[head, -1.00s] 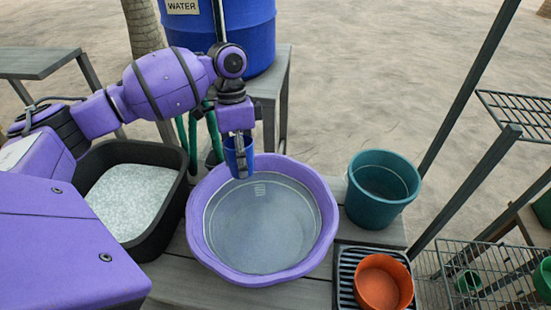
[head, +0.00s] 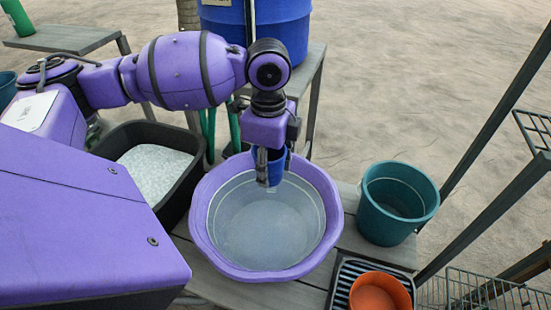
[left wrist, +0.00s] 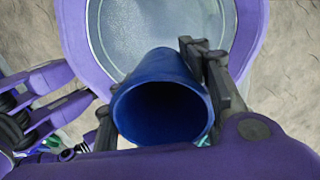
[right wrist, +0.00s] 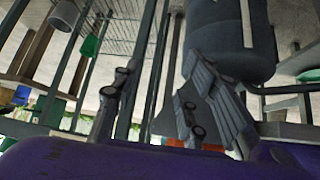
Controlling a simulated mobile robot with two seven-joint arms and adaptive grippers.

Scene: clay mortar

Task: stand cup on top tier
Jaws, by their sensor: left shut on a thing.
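The blue cup (head: 277,165) is in my left gripper (head: 268,170), above the back part of the purple basin (head: 318,262). In the left wrist view the cup (left wrist: 165,75) sits between the two fingers, with its dark open mouth toward the camera. The tiered metal rack is at the far right of the head view; part of its upper wire tier (head: 537,128) shows, cut off by the picture edge. A lower wire shelf (head: 490,288) shows below it. My right gripper (right wrist: 155,100) shows only in its wrist view, fingers apart with nothing seen held between them.
A black tub of pale grains (head: 130,135) stands left of the basin. A teal bucket (head: 398,200) and an orange pot (head: 380,292) on a slatted rack (head: 343,285) stand right. A blue water barrel (head: 283,30) stands behind. The rack's slanted dark post (head: 485,215) rises on the right.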

